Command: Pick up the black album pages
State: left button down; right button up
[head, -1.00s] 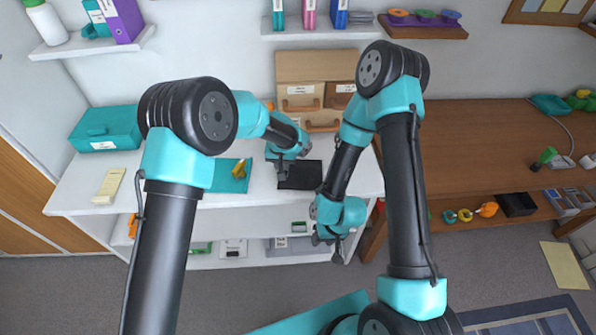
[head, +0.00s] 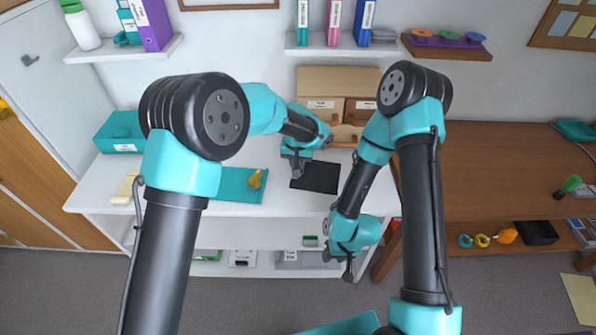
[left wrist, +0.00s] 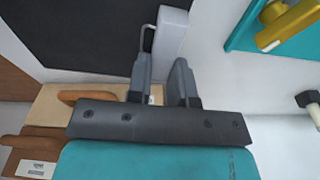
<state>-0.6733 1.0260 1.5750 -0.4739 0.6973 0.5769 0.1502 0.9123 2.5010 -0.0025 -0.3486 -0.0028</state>
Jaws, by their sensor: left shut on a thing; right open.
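The black album pages (head: 318,177) lie level over the white desk. In the left wrist view they fill the upper left (left wrist: 85,35), with a pale grey strip and a thin wire loop at their edge. My left gripper (head: 297,172) is at their left edge in the head view. In the left wrist view its fingers (left wrist: 162,75) straddle the pale strip, shut on the pages' edge. Whether the pages touch the desk is hard to tell. My right gripper (head: 348,268) is open and empty, low in front of the desk.
A teal folder (head: 228,187) with a yellow object (head: 255,179) lies left of the pages. A drawer unit (head: 320,85) stands behind them. A teal box (head: 118,135) stands at the desk's far left. White desk (head: 220,210) shows bare along the front.

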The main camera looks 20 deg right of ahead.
pick_arm(q)
jog(key=shift+r, duration=1.3)
